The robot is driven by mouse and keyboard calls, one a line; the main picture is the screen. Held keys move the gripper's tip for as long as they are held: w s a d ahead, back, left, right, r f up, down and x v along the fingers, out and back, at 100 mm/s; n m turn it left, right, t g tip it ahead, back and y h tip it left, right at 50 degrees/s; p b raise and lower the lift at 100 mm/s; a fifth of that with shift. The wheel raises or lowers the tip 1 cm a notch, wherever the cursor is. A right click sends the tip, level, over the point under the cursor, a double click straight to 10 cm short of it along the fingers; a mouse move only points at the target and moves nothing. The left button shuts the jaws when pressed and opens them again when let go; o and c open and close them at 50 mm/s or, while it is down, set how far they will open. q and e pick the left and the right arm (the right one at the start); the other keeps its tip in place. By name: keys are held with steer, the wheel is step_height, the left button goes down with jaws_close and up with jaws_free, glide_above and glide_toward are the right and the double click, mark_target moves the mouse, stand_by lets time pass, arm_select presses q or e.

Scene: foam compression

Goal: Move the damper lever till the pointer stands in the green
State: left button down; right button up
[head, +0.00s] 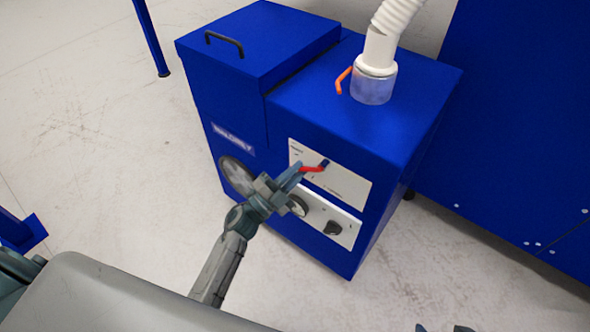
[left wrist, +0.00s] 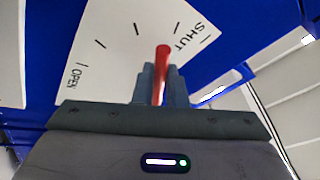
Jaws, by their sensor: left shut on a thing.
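The red damper lever (head: 313,169) is on a white plate (head: 350,186) on the front of the blue machine. My left gripper (head: 298,172) is shut on the lever. In the left wrist view the red lever (left wrist: 162,65) stands between the two fingers (left wrist: 161,84). The plate (left wrist: 115,45) there carries tick marks, with OPEN at one end and SHUT at the other; the lever lies near the SHUT end. I cannot make out a pointer or a green zone. Small dark tips at the bottom edge of the head view may be my right gripper; its jaws cannot be judged.
A lower panel holds a round dial (head: 298,206) and a black knob (head: 332,228). A grey disc (head: 236,175) sits left of it. On top are an orange handle (head: 341,80) and a white hose (head: 381,45). A blue cabinet (head: 520,130) stands at right. Floor is clear at left.

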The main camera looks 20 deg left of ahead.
arm_select(q)
steer(key=shift+f, duration=0.1)
steer(key=c, duration=1.5)
jaws_free()
steer(key=shift+o, duration=0.2)
steer(key=b+v, duration=0.1)
steer(key=v, duration=1)
arm_select(e)
steer(key=shift+w+a+f+t+y, duration=0.3)
steer(key=shift+w+a+f+t, duration=0.2)
steer(key=shift+t, duration=0.2)
arm_select(q)
steer(key=shift+w, duration=0.1)
